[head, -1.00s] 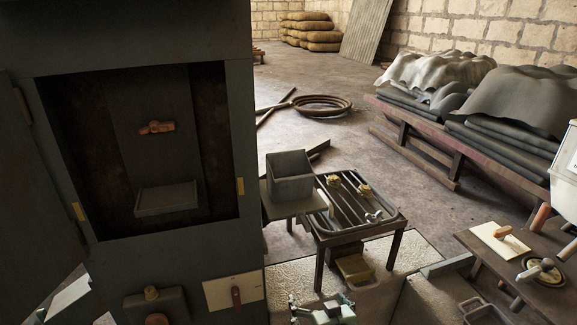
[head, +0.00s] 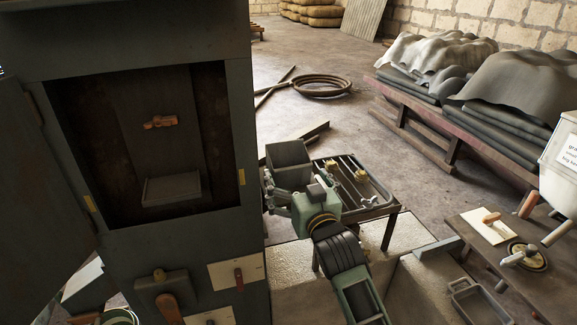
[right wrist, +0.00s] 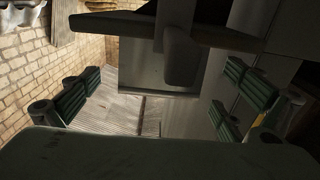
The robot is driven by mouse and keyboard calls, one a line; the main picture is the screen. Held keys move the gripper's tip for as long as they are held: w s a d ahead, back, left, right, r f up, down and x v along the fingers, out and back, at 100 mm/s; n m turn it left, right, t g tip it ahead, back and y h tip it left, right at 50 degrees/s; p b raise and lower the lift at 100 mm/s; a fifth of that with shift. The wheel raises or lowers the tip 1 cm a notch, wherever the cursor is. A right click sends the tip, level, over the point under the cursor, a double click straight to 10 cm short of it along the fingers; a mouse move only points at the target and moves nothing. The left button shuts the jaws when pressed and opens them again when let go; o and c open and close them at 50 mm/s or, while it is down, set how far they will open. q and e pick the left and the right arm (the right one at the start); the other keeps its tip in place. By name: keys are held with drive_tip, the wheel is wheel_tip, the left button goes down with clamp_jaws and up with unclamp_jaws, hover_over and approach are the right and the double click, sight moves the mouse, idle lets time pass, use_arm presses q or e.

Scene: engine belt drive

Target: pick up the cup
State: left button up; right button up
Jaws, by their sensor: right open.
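I cannot make out a cup for certain in either view. My right gripper (head: 268,193) is in front of the cabinet's right edge, beside the grey square bin (head: 288,153), with its fingers pointing left. In the right wrist view the right gripper (right wrist: 155,95) has its ribbed green pads wide apart, with nothing held between them. A dark, blunt part (right wrist: 181,58) hangs below a dark ledge in that view; I cannot tell what it is. My left gripper is not in view.
The dark cabinet (head: 235,120) fills the left, with a small tray (head: 172,190) in its recess. A slatted rack table (head: 385,208) with yellow-topped parts stands right of the bin. A wooden side table (head: 500,265) is farther right. Open floor (head: 300,115) lies behind.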

sight(293, 175)
drive_tip(key=shift+p+x, duration=0.4)
drive_tip(key=shift+x, duration=1.3)
drive_tip(key=shift+f, duration=0.15)
drive_tip(key=c, duration=1.4)
